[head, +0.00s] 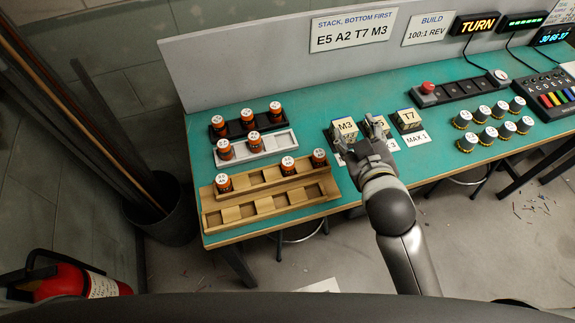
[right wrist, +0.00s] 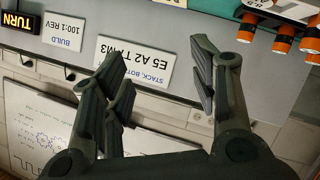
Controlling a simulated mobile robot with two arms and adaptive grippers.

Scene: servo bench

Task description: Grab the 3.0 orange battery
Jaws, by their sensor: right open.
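Several orange batteries with white caps stand upright in trays on the left of the teal bench. The black tray (head: 233,133) holds a left (head: 218,122), a middle (head: 247,114) and a right (head: 275,109) battery. The white tray (head: 284,143) holds two, one of them at its left end (head: 225,150). The wooden tray (head: 238,213) holds three, one at its right end (head: 319,158). The cap numbers are too small to read, so I cannot tell which is 3.0. My right gripper (head: 357,139) is open and empty, right of the trays; its open fingers show in the right wrist view (right wrist: 158,75).
Labelled blocks M3 (head: 343,130) and T7 (head: 407,120) stand close to my right gripper, with another block partly hidden behind it. A back panel (head: 265,50) edges the bench. Bare bench lies between trays and blocks.

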